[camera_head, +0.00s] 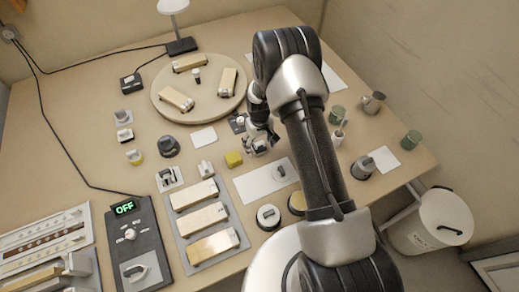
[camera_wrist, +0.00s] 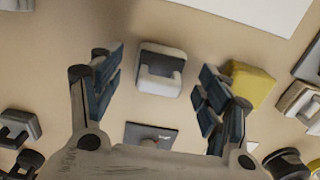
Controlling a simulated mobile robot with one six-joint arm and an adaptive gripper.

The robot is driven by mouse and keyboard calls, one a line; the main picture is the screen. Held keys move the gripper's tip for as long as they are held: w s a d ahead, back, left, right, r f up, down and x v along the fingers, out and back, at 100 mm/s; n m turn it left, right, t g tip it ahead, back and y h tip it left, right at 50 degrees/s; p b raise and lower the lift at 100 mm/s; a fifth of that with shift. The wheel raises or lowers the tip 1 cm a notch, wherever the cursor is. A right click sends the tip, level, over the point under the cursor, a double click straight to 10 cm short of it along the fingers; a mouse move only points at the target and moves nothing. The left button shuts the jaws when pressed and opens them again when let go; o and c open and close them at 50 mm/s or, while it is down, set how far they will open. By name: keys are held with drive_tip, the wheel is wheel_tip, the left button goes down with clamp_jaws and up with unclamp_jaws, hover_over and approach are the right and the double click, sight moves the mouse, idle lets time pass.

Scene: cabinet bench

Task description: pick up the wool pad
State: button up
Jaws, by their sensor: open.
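A pale, fuzzy-edged block with a grey handle (camera_wrist: 172,84), which looks like the wool pad, lies on the bench between and just beyond my fingertips in the wrist view. My gripper (camera_wrist: 160,82) is open, with one finger on each side of this pad and nothing held. In the head view my gripper (camera_head: 260,142) hangs low over the bench, and it largely hides the pad there.
A yellow block (camera_wrist: 252,84) lies close beside the right finger; it also shows in the head view (camera_head: 233,159). A dark square plate with a red spot (camera_wrist: 150,136) lies nearby. A white sheet (camera_head: 254,187) and round turntable (camera_head: 212,110) flank this area.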

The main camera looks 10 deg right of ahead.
sight(260, 143)
drive_tip(key=shift+f, duration=0.4)
drive_tip(key=shift+r, duration=0.1)
drive_tip(key=shift+c, duration=0.6)
drive_tip(key=c, duration=1)
wheel_tip(260, 143, up, 20)
drive_tip(key=p, duration=0.4)
drive_tip(key=shift+p, duration=0.4)
